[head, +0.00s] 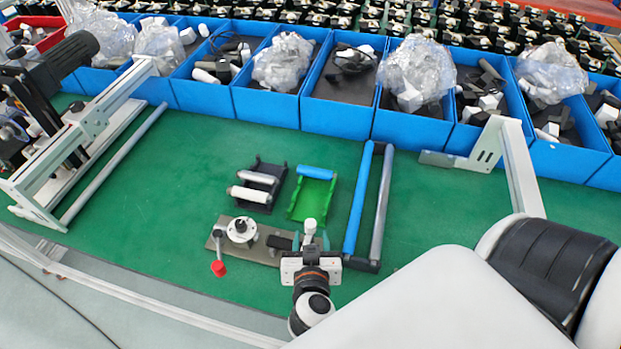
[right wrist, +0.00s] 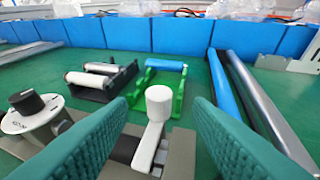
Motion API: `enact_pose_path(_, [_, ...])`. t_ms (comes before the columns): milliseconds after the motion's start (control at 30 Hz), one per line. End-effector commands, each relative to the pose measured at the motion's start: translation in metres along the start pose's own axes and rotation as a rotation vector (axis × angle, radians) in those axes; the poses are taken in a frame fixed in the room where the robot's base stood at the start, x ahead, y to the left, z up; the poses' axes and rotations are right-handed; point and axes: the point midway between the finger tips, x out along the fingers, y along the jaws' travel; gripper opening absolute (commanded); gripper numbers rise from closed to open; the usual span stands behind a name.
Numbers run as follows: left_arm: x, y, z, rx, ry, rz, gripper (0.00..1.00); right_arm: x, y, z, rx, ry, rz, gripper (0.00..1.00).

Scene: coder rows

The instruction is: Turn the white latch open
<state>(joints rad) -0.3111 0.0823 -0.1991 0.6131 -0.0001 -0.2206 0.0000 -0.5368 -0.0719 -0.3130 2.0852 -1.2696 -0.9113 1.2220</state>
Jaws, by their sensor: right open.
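The white latch (head: 310,229) has a rounded upright knob on a flat lever and sits at the right end of a metal base plate (head: 262,254). It also shows in the right wrist view (right wrist: 159,104), with its lever reaching toward the camera. My right gripper (head: 311,244) is open over that end of the plate. In the right wrist view its teal fingers (right wrist: 160,112) stand on either side of the latch, with gaps visible on both sides. I cannot tell whether the fingertips are level with the knob. My left gripper is not in view.
A white dial with a black knob (head: 241,230) and a red-tipped lever (head: 218,267) share the plate. Behind are a black roller holder (head: 257,187), a green holder (head: 312,196) and blue and grey bars (head: 358,200). Blue bins (head: 266,106) line the back. Green mat is free at right.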

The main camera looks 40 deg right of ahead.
Motion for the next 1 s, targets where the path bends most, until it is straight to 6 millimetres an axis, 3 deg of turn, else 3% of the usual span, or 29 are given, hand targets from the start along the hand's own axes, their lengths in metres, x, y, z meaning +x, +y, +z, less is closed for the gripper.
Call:
enact_pose_path(100, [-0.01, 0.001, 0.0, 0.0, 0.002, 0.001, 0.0, 0.023, 0.001, 0.003, -0.003, -0.003, 0.002, 0.46])
enact_pose_path(300, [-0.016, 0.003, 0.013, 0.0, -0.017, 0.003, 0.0, 0.049, 0.001, 0.001, -0.003, -0.001, 0.002, 0.46])
enact_pose_path(700, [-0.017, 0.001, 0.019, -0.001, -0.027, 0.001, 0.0, 0.057, 0.0, -0.001, 0.0, 0.001, 0.002, 0.46])
enact_pose_path(1000, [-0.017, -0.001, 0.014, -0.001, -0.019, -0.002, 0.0, 0.057, 0.001, -0.001, -0.001, 0.001, 0.002, 0.02])
